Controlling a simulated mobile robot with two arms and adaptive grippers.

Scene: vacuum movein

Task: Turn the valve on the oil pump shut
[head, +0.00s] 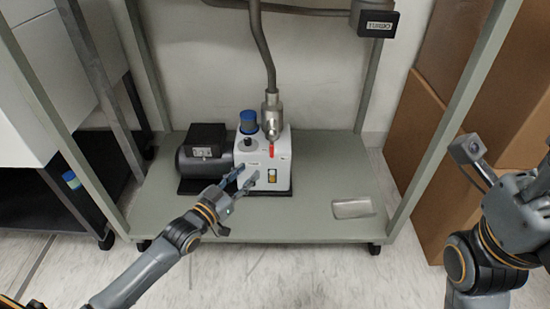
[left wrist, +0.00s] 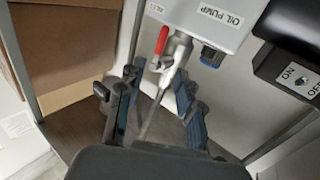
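The oil pump (head: 279,158) stands on the low shelf, with a white body, a black motor and a blue cap. Its label also shows in the left wrist view (left wrist: 222,17). The red valve handle (head: 271,150) sits below the metal pipe fitting; in the left wrist view the handle (left wrist: 162,40) stands beside a silver fitting. My left gripper (head: 247,175) is open in front of the pump. In the left wrist view its fingers (left wrist: 158,85) are spread with nothing gripped, and the handle lies beyond them. My right gripper (head: 478,165) is at the right, away from the pump; its opening is unclear.
The shelf (head: 325,185) has green-grey posts on both sides. A clear container (head: 352,208) lies on its right part. A metal pipe (head: 262,50) rises from the pump. Brown boxes (head: 415,130) stand at the right. A black box (head: 377,22) hangs above.

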